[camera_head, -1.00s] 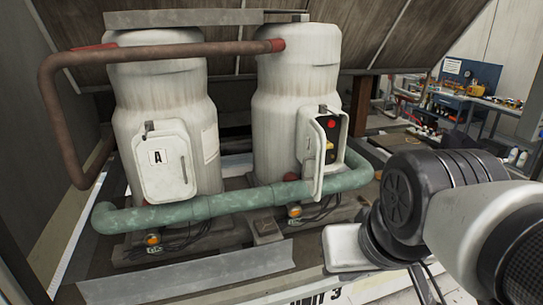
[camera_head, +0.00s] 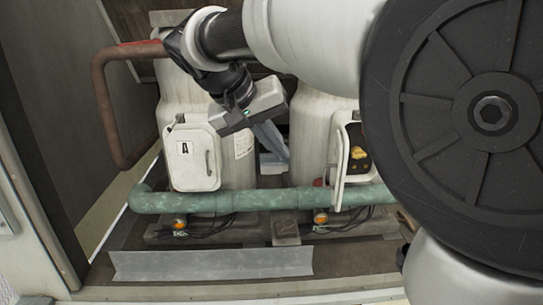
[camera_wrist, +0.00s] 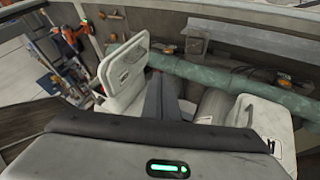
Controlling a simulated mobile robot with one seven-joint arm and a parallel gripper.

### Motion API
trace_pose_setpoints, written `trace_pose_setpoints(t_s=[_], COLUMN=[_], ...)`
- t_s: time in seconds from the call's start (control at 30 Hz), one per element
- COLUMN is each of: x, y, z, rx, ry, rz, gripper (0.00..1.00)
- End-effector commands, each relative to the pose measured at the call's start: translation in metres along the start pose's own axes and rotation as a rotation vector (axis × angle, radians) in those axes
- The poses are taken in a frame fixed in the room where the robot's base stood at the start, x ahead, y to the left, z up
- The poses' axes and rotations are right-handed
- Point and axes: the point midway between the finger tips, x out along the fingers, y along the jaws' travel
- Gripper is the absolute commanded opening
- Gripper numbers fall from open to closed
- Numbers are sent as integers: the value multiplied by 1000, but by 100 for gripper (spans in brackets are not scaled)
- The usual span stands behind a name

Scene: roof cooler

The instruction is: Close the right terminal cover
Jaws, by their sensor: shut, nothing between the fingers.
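The right terminal cover (camera_head: 340,168) is a white hinged door on the right tank. It stands open, swung out and seen nearly edge-on. Its box (camera_head: 358,150) shows a dark inside with a yellow part. In the wrist view the open cover (camera_wrist: 126,68) is left of my fingers, with its handle visible. My gripper (camera_head: 274,154) is shut and empty, with its fingers pointing down in front of the gap between the tanks. It is left of the open cover and appears apart from it. The fingers also show in the wrist view (camera_wrist: 167,95).
A red-brown pipe (camera_head: 105,100) is at the left. My arm hides the upper right of the head view.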

Motion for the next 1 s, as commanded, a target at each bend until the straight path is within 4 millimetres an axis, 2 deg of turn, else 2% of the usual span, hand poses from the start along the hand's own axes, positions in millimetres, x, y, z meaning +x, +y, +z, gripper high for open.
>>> trace_pose_setpoints(t_s=[0.17, 0.5, 0.7, 1.0], x=[26, 98, 110, 116], y=[1, 1, 27, 36], z=[1, 2, 1, 1], rx=[-1, -1, 1, -1], ry=[-5, -5, -3, -2], rz=[2, 1, -1, -2], gripper=[0, 0, 0, 0])
